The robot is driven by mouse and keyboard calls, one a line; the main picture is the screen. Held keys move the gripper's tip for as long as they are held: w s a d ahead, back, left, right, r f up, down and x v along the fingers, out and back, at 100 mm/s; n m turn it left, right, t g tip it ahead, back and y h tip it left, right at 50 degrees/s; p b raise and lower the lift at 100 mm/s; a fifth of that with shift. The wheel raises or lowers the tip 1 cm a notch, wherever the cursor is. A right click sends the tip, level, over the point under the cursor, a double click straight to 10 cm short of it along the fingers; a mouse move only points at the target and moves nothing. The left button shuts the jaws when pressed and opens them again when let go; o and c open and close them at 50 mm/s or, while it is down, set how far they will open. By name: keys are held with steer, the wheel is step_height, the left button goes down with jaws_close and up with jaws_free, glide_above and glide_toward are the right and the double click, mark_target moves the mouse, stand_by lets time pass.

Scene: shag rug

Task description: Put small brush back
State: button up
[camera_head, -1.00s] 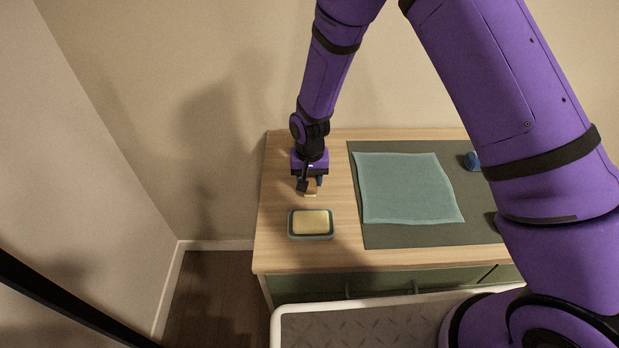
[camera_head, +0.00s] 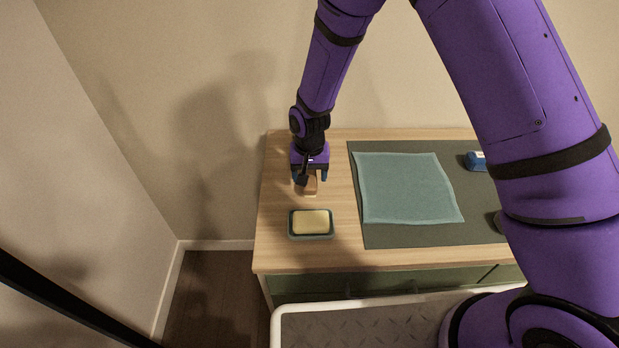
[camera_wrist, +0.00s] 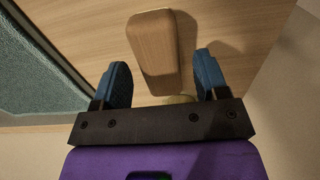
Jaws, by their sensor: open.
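The small brush, a wooden block with rounded corners (camera_wrist: 155,45), stands on the wooden top in the wrist view. A pale yellowish patch at its near end may be bristles. In the head view the brush (camera_head: 311,188) shows just below my gripper (camera_head: 311,178), near the left end of the cabinet top. In the wrist view my gripper (camera_wrist: 161,62) is open, with one blue finger on each side of the brush's near end. Gaps show between the fingers and the brush.
A dish with a yellow sponge or soap (camera_head: 311,222) sits in front of the brush. A teal cloth (camera_head: 405,188) lies on a dark mat (camera_head: 385,237) to the right. A blue item (camera_head: 475,161) is at the mat's far right, partly behind my arm.

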step_height(320, 180, up, 10)
stand_by(0.4)
steer(key=shift+r, duration=0.2)
steer(key=s+d+r+t, duration=0.1)
steer(key=s+d+r, duration=0.2)
steer(key=d+r, duration=0.6)
steer(key=s+d+r+t, duration=0.1)
steer(key=s+d+r, duration=0.35)
steer(key=r, duration=0.85)
steer(key=s+d+r+t, duration=0.1)
steer(key=s+d+r, duration=0.3)
steer(key=s, duration=0.5)
steer(key=s+d+r+t, duration=0.2)
steer(key=s+d+r, duration=0.2)
steer(key=s+d, duration=0.5)
steer(key=shift+s+d+r, duration=0.2)
steer(key=shift+s+r, duration=0.2)
steer(key=shift+s, duration=0.1)
